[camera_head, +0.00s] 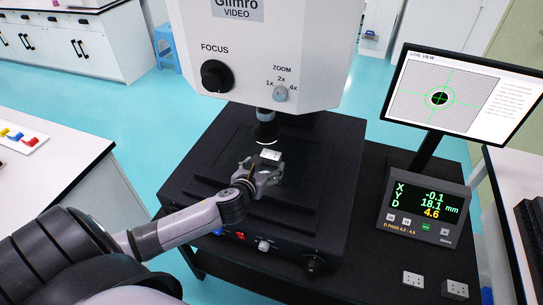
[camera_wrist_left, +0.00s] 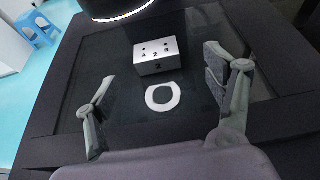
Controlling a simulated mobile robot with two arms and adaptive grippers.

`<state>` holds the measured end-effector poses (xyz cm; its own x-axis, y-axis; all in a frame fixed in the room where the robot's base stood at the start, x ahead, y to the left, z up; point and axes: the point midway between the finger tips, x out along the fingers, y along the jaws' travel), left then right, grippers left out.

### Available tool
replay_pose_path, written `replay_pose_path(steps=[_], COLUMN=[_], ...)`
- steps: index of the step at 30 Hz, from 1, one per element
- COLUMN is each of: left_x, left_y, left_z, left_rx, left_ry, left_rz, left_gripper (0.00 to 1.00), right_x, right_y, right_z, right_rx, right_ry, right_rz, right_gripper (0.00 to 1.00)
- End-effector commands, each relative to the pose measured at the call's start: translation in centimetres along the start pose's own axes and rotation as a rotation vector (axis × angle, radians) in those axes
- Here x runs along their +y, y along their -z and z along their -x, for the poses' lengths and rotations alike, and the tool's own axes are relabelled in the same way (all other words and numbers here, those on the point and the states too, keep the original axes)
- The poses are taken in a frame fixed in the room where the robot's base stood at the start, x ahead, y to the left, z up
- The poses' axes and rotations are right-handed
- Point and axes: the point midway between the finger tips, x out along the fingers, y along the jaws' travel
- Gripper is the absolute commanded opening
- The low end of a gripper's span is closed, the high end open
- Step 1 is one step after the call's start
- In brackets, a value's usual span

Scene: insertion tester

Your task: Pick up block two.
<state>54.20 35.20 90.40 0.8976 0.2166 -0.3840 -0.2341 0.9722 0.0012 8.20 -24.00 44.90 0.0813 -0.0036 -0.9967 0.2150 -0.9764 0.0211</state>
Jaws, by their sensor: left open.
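In the head view block two (camera_head: 270,155) shows just beyond my left gripper (camera_head: 261,172). My left gripper (camera_wrist_left: 160,75) is open, and its fingers are spread to either side in the wrist view, with the block farther ahead and apart from them. A flat white ring (camera_wrist_left: 163,97) lies on the stage between the fingers, nearer than the block. My right gripper is out of view.
The lens (camera_head: 266,132) hangs low over the stage. Two small white pieces (camera_head: 413,279) (camera_head: 455,289) sit on the black table at right, below the readout box (camera_head: 425,207). A monitor (camera_head: 460,97) stands behind. A tray (camera_head: 20,142) with coloured items lies on the left bench.

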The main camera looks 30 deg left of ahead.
Motion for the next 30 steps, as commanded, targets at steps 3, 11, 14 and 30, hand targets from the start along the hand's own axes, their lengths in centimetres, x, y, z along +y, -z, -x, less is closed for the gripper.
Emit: replay_pose_path(steps=[3, 11, 14, 30], left_x=[0.0, 0.2, 0.5, 0.6], left_y=[-0.1, 0.0, -0.1, 0.0], left_z=[-1.6, -3.1, -4.4, -7.6], left_rx=[0.000, 0.001, 0.001, 0.001], left_ry=[-0.001, -0.001, -0.002, 0.001], left_rz=[0.002, 0.002, 0.005, 0.001], left_gripper=[0.77, 0.77, 0.77, 0.77], right_x=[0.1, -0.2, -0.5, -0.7], right_y=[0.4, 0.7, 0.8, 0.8], right_z=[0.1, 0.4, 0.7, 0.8], right_rx=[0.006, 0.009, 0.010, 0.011], right_ry=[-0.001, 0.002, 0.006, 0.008], right_rz=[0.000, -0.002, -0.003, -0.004], right_gripper=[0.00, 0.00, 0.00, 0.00])
